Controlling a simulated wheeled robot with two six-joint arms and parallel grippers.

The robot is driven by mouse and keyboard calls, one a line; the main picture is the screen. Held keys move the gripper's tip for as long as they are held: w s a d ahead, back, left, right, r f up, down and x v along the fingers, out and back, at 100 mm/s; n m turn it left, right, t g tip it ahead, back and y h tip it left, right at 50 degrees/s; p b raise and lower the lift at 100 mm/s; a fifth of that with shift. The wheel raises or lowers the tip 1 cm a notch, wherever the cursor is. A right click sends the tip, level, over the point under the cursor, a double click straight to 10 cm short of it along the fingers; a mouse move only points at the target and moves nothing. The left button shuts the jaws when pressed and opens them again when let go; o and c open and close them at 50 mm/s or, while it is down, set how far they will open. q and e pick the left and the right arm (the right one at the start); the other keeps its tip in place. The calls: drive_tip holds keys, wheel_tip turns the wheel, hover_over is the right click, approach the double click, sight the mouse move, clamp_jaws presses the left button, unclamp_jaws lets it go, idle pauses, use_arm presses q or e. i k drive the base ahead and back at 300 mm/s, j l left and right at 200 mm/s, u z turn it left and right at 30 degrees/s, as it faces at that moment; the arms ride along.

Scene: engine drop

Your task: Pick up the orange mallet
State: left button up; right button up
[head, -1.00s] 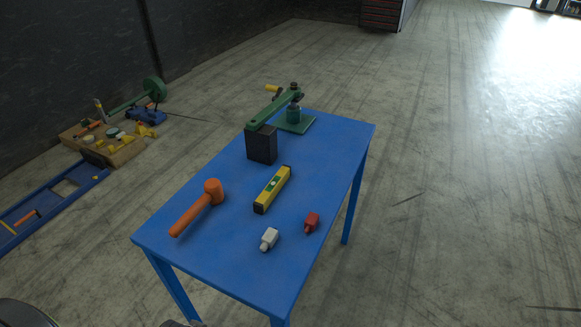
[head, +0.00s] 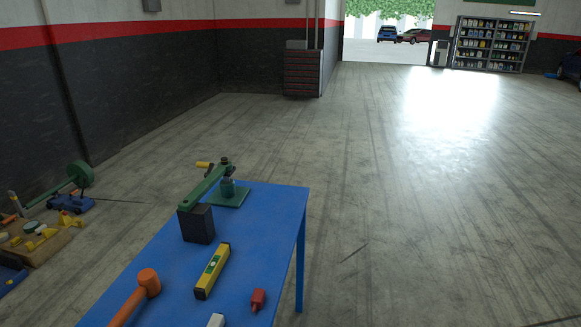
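The orange mallet (head: 147,284) lies on the near left part of the blue table (head: 262,226) in the head view. Its head points away from me and its handle runs toward the lower left, cut off by the bottom edge of the picture. Nothing is touching it that I can see. Neither of my grippers is in view.
A yellow level (head: 212,272), a red bottle-like item (head: 258,299) and a partly cut-off white one (head: 216,320) lie right of the mallet. A black block (head: 197,224) and green tool (head: 229,192) stand behind. Floor right of the table is clear.

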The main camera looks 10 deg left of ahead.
sight(150, 286)
drive_tip(key=u, duration=1.35)
